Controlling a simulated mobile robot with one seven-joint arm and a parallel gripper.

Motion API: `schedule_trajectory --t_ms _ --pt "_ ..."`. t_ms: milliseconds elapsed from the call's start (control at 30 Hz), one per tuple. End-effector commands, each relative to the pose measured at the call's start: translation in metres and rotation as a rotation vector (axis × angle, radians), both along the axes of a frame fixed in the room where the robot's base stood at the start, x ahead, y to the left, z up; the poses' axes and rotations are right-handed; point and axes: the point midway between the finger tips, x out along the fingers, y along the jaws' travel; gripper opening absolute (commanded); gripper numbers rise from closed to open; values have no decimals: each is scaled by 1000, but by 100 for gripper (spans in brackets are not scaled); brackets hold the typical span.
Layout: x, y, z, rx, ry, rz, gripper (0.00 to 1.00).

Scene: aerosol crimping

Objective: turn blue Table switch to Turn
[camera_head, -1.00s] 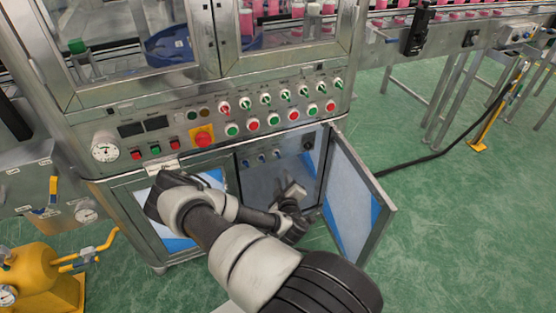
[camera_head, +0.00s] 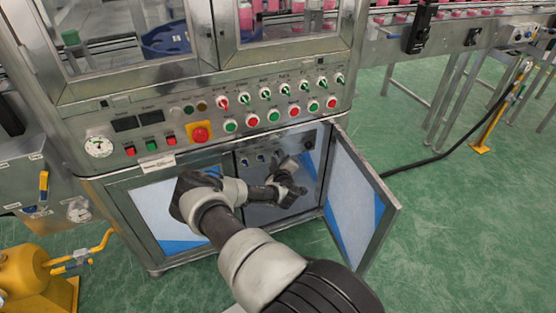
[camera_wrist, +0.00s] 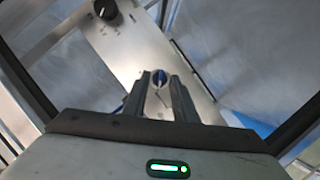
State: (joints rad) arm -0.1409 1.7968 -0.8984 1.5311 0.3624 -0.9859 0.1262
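A row of small blue switches (camera_head: 245,162) sits on the metal panel inside the open lower cabinet. In the wrist view one blue switch (camera_wrist: 159,77) lies between the tips of my gripper (camera_wrist: 159,88), with a finger to either side. The fingers are apart; I cannot tell whether they touch the knob. Part of another blue piece (camera_wrist: 120,106) shows beside the left finger. In the head view my gripper (camera_head: 281,157) is at the panel and hides part of the row. The switch labels are too small to read, so I cannot tell which is Table.
A black rotary knob (camera_head: 308,143) is to the right on the same panel. The open cabinet door (camera_head: 358,200) stands on the right of my arm. Above is a console with red and green buttons (camera_head: 253,120) and a red emergency stop (camera_head: 200,132).

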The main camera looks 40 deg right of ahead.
Motion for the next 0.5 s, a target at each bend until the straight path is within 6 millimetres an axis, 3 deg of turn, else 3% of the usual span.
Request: schedule_trajectory --t_ms 167,300,333,500 --pt "0 0 0 0 0 0 26" --pt "0 0 0 0 0 0 2" --pt "0 0 0 0 0 0 0" --pt "0 0 0 1 0 0 0"
